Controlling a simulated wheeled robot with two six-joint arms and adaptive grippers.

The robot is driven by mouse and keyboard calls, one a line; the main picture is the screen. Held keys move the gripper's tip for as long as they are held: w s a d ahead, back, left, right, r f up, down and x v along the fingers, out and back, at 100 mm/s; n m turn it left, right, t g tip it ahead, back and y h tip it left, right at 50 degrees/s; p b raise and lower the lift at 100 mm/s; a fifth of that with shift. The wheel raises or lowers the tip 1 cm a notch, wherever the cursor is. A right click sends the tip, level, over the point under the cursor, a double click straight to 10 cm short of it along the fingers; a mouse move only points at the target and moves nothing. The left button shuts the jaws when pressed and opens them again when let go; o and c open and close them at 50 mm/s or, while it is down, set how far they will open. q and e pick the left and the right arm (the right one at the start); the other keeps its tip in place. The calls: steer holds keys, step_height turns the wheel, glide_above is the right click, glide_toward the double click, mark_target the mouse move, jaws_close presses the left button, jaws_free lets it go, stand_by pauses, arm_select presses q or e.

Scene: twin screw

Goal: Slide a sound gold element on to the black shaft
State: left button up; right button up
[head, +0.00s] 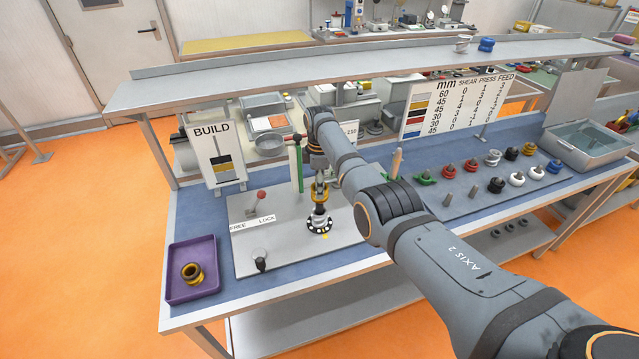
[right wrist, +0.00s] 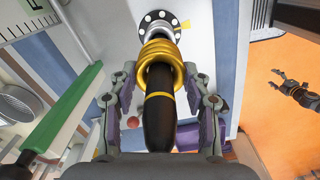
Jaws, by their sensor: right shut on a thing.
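My right gripper (head: 320,186) is above the round flange (head: 320,226) on the grey plate. Its fingers (right wrist: 164,88) are shut on a gold element (head: 319,196), a thick ribbed ring (right wrist: 160,58). In the right wrist view the ring sits around the black shaft (right wrist: 160,118), which has a thin yellow band and a rounded end toward the camera. A pale, silvery part (right wrist: 157,28) shows between the ring and flange. My left gripper (right wrist: 276,78) shows small at the right of that view, its fingers apart and empty; it is not in the head view.
A purple tray (head: 178,297) at the front left holds a gold-and-black ring (head: 192,273). A red-knobbed lever (head: 261,197) and an upright green bar (head: 298,165) stand left of the shaft. Coloured elements on pegs (head: 496,185) and a metal bin (head: 586,158) are at the right.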

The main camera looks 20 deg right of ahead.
steer(key=shift+f+b, duration=0.3)
steer(key=shift+f, duration=0.25)
steer(key=o, duration=1.5)
steer(key=shift+r, duration=0.15)
step_height(320, 180, up, 12)
